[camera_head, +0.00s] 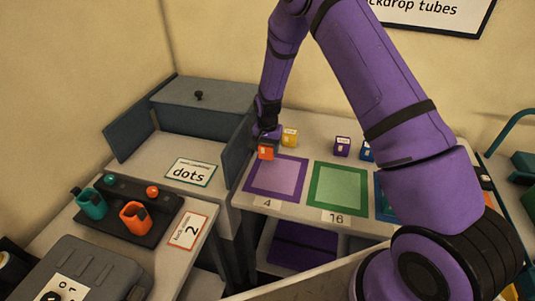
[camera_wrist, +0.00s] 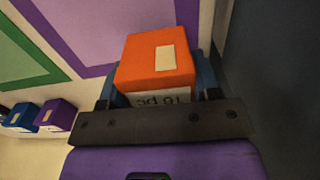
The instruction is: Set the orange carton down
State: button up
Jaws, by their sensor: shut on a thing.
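The orange carton (camera_head: 266,152) is held in my gripper (camera_head: 267,144), at the back left corner of the purple-bordered square (camera_head: 252,190). In the wrist view the orange carton (camera_wrist: 155,65) sits between the fingers of my gripper (camera_wrist: 160,90), with a pale label on top and printed text on its near side. The head view does not show clearly whether the carton touches the table top.
A yellow carton (camera_head: 290,137) stands close behind, to the right. A purple carton (camera_head: 342,146) and a blue carton (camera_head: 366,150) stand further right. A green-bordered square (camera_head: 337,189) lies beside the purple one. A grey upright panel (camera_head: 238,150) is close on the left.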

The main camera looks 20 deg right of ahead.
aim_at(267, 154)
jog(key=shift+f, duration=1.6)
jog(key=shift+f, duration=0.1)
jog(key=o, duration=1)
notch_tip(267, 154, up, 12)
jog(key=shift+r, duration=0.2)
